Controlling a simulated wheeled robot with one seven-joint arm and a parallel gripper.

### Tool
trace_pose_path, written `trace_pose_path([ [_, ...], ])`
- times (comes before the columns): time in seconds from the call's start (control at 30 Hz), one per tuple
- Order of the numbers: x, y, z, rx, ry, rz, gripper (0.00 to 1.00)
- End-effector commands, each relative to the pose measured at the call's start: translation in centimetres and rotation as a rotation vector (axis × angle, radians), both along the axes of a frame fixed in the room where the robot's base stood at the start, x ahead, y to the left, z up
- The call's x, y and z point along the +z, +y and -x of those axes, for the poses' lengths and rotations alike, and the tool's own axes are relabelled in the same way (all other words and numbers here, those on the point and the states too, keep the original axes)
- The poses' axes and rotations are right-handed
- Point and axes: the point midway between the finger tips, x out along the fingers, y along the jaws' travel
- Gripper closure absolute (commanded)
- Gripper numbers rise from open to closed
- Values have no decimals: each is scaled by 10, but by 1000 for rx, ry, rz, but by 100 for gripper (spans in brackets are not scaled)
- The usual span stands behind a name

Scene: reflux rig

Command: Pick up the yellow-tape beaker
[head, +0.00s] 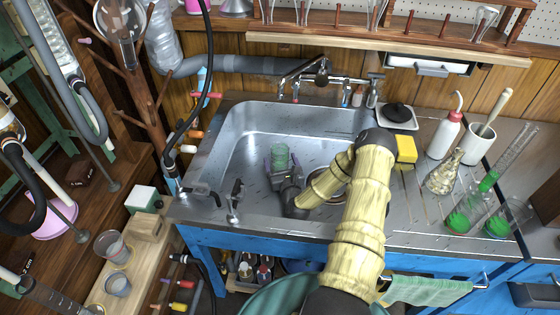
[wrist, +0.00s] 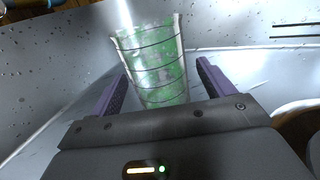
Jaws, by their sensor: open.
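A clear beaker with green colouring and dark ring lines (wrist: 155,65) stands in the sink in the wrist view; it also shows as a small green vessel (head: 280,155) in the head view. I see no yellow tape on it. My gripper (wrist: 163,72) is open, with one purple finger on each side of the beaker's lower part. The left finger looks close to the glass, and a gap shows at the right finger. In the head view my gripper (head: 281,171) reaches down into the sink. Two other beakers (head: 112,248) (head: 117,285) stand on a wooden block at lower left, without visible yellow tape.
The steel sink (head: 235,135) has raised walls and a tap (head: 322,75) at its back. A round-rimmed object (head: 322,198) lies partly behind my arm. A yellow sponge (head: 406,149), a wash bottle (head: 445,135) and green-filled flasks (head: 462,218) stand to the right.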

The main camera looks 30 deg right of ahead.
Motion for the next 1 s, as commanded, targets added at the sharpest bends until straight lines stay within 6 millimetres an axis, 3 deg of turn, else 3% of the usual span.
trace_pose_path([
  [0.2, 0, -5, -28, 0, -1, 1, 19],
  [0.77, 0, -6, -29, 0, 0, 0, 19],
  [1.0, 0, -6, -29, 0, 0, 0, 66],
])
